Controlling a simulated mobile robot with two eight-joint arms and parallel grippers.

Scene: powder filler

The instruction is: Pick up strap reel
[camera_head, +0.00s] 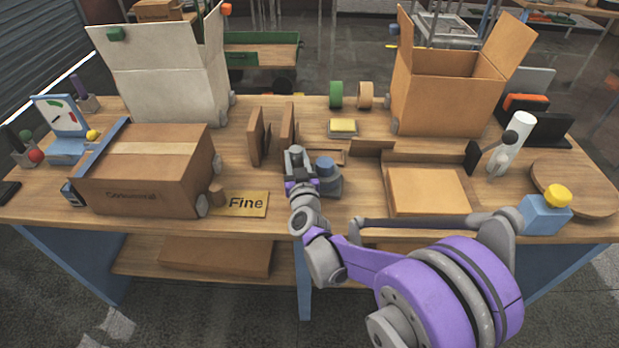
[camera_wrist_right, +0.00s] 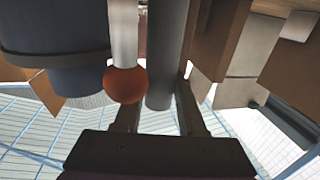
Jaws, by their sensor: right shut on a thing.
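My right gripper (camera_head: 296,158) is over the middle of the table, pointing away from me. It also shows from below in the right wrist view (camera_wrist_right: 160,112), with its fingers around a dark grey upright rod (camera_wrist_right: 166,55). A white rod with an orange ball end (camera_wrist_right: 125,84) is close beside that rod. I cannot tell for certain which item is the strap reel. My left gripper is out of view.
Upright brown panels (camera_head: 256,135) are just behind the gripper. A green roll (camera_head: 336,95) and a tan roll (camera_head: 365,95) are at the back.

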